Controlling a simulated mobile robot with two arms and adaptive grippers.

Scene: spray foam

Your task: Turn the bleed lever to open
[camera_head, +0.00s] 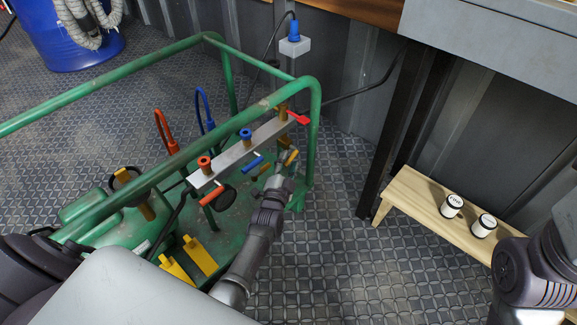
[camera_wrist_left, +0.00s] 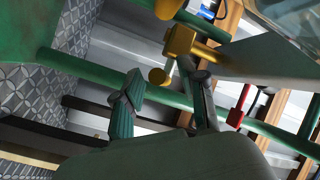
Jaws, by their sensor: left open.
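A grey manifold bar (camera_head: 238,155) on the green-framed machine carries red, blue and brass fittings. A small red lever (camera_head: 299,118) sits at its far right end, by the brass fitting (camera_head: 283,113); I take it for the bleed lever, though no label can be read. My left gripper (camera_head: 283,170) is open just below that end. In the left wrist view its fingers (camera_wrist_left: 163,98) are apart with nothing held between them. The brass fitting (camera_wrist_left: 183,42) is just beyond the fingertips, and the red lever (camera_wrist_left: 239,108) is to their right, apart from them. My right gripper is out of view.
The green tube frame (camera_head: 316,100) surrounds the manifold closely. Red (camera_head: 163,130) and blue (camera_head: 204,105) hoses rise behind it. A wooden bench (camera_head: 415,195) with two small white cans is at right. A blue drum (camera_head: 65,40) stands at back left. Patterned floor between is clear.

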